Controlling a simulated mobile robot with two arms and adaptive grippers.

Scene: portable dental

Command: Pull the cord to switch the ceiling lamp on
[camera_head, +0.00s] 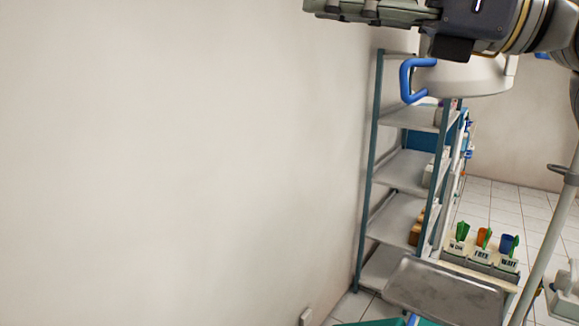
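No pull cord can be made out in the head view. A pale rounded lamp head (475,78) with a blue loop handle (407,80) is at the upper right, partly hidden behind my arm. I cannot tell whether it is the ceiling lamp of the task. My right gripper (345,8) reaches in from the right along the top edge, above and left of the blue handle. Its fingers are cut off by the frame edge, so whether it is open or shut is unclear. My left gripper is out of view.
A metal shelf rack (405,165) with boxes stands against the bare wall (180,170). A metal tray (445,290) is at the lower right, near labelled holders (482,258) with coloured items. A pale pole (548,240) slants at the right. The left side is free.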

